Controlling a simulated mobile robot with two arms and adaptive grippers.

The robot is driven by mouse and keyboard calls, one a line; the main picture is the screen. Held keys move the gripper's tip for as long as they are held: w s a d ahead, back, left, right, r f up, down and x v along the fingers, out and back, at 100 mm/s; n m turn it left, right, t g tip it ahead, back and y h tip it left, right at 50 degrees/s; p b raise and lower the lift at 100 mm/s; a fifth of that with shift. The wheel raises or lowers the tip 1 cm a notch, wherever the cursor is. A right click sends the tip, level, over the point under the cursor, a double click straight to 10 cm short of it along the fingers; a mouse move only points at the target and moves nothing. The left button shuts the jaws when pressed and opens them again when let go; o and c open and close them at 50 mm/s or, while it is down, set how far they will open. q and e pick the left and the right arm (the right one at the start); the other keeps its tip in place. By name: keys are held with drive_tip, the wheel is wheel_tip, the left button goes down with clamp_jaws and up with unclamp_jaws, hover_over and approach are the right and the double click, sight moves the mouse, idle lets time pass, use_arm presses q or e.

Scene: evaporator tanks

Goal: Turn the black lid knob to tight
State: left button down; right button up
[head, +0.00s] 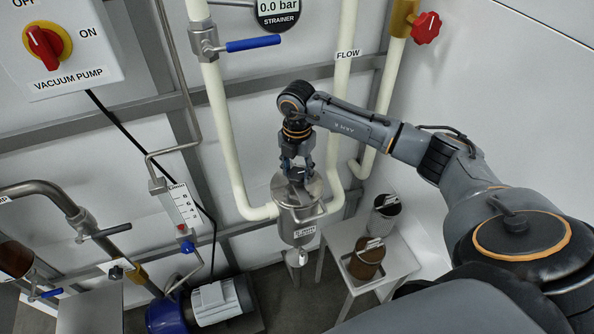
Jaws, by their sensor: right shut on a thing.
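The strainer pot (297,218) is a steel vessel between two cream pipes, with a round metal lid (284,188) on top. My right gripper (297,172) points down over the middle of the lid, with its fingers shut on the lid knob. The black knob is mostly hidden by the fingers, so how tight it is cannot be told. My left gripper is out of view.
A small steel table (385,262) at the right holds a brown container (367,262) and a metal basket (384,215). A blue-handled valve (253,44) and a red knob (426,27) are above. A pump (218,303) sits low left.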

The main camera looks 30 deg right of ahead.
drive_tip(key=m, duration=0.5)
drive_tip(key=shift+m, duration=0.3)
drive_tip(key=m+p, duration=0.1)
drive_tip(key=m, duration=0.4)
drive_tip(key=shift+r, duration=0.1)
drive_tip(key=m+p, duration=0.1)
drive_tip(key=m, duration=0.2)
drive_tip(key=shift+m, duration=0.4)
drive_tip(key=shift+m+p, duration=1.15)
drive_tip(key=shift+m, duration=0.15)
drive_tip(key=o, duration=1.1)
drive_tip(key=shift+o, duration=0.2)
